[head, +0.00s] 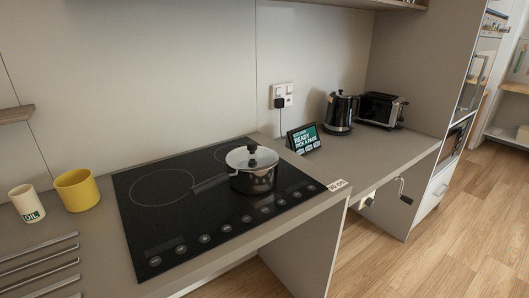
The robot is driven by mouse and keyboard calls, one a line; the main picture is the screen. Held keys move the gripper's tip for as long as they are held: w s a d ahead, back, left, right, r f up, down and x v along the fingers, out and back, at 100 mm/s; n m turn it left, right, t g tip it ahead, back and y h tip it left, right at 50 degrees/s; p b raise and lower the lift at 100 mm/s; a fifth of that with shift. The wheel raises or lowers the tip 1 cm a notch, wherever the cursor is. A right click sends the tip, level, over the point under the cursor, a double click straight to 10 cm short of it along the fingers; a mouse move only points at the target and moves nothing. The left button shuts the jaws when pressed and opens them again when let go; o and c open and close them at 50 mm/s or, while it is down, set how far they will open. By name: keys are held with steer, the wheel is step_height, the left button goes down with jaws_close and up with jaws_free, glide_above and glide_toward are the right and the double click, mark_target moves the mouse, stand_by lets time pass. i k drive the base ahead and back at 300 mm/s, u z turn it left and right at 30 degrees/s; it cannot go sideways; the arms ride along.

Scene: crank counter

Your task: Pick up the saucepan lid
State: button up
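The saucepan lid (240,159) is a pale, glass-like disc with a dark knob (252,147) on top. It sits on the dark saucepan (256,181), which stands on the right part of the black cooktop. The saucepan's handle (210,184) points left. My gripper is not in view in the head view.
The black cooktop (160,222) has a row of knobs along its front. A small display (304,139), a kettle (340,112) and a toaster (380,109) stand to the right. A yellow pot (76,190) and an oil container (27,204) stand left. A crank (403,191) shows below the right counter.

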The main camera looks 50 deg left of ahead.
mark_target(252, 158)
steer(key=u, duration=0.35)
steer(key=i, duration=0.7)
steer(key=u, duration=1.05)
steer(key=i, duration=0.45)
steer(key=u, duration=0.45)
